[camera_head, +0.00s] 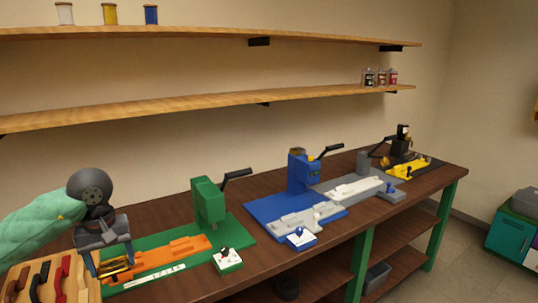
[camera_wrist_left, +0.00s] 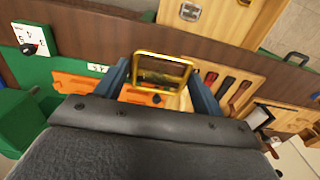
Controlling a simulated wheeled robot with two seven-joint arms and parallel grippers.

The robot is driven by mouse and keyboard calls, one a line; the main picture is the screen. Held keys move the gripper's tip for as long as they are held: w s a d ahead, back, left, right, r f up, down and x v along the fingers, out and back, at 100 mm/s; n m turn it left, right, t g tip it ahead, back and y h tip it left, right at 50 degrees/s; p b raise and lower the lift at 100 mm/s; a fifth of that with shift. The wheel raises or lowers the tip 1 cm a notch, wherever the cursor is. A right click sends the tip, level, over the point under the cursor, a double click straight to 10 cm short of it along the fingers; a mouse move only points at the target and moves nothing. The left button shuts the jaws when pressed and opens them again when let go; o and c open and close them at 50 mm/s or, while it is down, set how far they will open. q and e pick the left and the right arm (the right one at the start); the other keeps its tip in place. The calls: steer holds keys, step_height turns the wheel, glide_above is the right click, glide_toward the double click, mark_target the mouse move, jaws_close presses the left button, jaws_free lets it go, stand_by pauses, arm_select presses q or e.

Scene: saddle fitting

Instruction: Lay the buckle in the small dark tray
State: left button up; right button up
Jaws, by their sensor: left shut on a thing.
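The buckle is a brass-coloured rectangular frame (camera_wrist_left: 162,70). It sits between the two blue fingers of my left gripper (camera_wrist_left: 165,85) in the left wrist view. In the head view, the left gripper (camera_head: 113,268) points down at the front left of the bench, shut on the buckle (camera_head: 115,265). The buckle is over or beside the orange fixture; its height above it is hard to tell. I cannot make out the small dark tray with certainty in either view. My right gripper is not in view.
An orange fixture (camera_head: 172,256) lies on a green plate beside a green press (camera_head: 208,205). A wooden rack (camera_head: 88,284) of handled tools stands at front left. A blue press (camera_head: 303,172) and further stations line the bench to the right. Shelves run above.

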mark_target(125, 263)
arm_select(q)
steer(key=shift+s+d, duration=0.3)
steer(key=shift+d, duration=0.35)
steer(key=shift+w+d+f+m, duration=0.3)
steer(key=shift+w+d+f, duration=0.1)
steer(key=shift+w+d, duration=0.35)
steer(key=d+m, duration=0.3)
steer(key=d, duration=1.8)
steer(key=s+d+f+m, duration=0.15)
steer(key=d+f, duration=0.25)
steer(key=f, duration=0.6)
steer(key=d+f+m, duration=0.3)
steer(key=f, duration=0.7)
steer(key=w+a+f+n, duration=0.1)
steer(key=w+a, duration=0.1)
steer(key=a, duration=1.2)
steer(key=shift+a+n, duration=0.25)
steer(key=shift+n, duration=0.1)
steer(key=shift+f, duration=0.1)
